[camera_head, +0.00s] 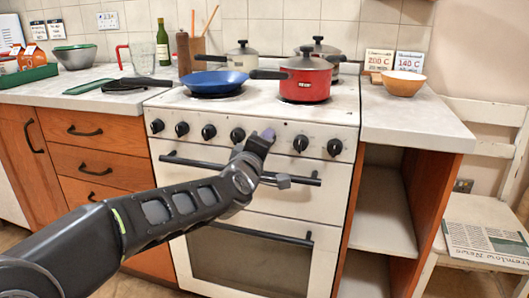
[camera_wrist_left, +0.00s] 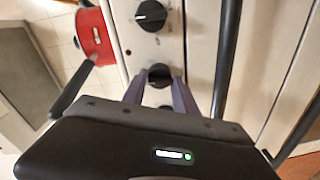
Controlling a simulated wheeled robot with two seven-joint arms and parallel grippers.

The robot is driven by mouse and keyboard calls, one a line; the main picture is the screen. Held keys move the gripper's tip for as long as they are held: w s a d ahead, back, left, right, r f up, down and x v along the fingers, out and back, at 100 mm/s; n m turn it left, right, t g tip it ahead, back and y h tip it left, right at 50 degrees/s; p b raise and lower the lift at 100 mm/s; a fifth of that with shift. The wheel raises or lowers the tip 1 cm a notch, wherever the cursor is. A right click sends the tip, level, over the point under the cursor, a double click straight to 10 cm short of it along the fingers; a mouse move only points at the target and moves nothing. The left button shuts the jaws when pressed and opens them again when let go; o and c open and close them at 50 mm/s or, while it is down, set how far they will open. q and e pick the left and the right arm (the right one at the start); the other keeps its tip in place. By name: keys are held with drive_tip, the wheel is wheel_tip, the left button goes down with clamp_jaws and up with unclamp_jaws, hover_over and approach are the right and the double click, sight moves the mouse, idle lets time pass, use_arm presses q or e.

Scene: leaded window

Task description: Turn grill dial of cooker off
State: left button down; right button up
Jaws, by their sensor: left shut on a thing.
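The white cooker (camera_head: 260,190) has a front panel with a row of several black dials, such as a bare dial (camera_head: 300,143) just right of my gripper. My left gripper (camera_head: 264,137) is at the panel, right of the middle. In the left wrist view its two fingers (camera_wrist_left: 159,78) are closed around the sides of one black dial (camera_wrist_left: 158,71). That dial is hidden behind the gripper in the head view. Another dial (camera_wrist_left: 151,15) stands clear above it in the wrist view. Dial labels are too small to read, so I cannot tell which is the grill dial.
A red pot (camera_head: 307,84) and a blue pan (camera_head: 215,82) stand on the hob, with other pots behind. The upper oven handle (camera_head: 305,180) runs close below my gripper. A worktop (camera_head: 405,122) is at the right, with an orange bowl (camera_head: 404,83).

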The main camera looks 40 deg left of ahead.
use_arm(q)
drive_tip(key=shift+r+n+b, duration=0.1)
drive_tip(key=shift+n+b, duration=0.4)
drive_tip(key=shift+n, duration=0.4)
drive_tip(key=c, duration=1)
unclamp_jaws()
drive_tip(key=p+v, duration=0.2)
drive_tip(key=v, duration=0.5)
drive_tip(key=shift+s, duration=0.35)
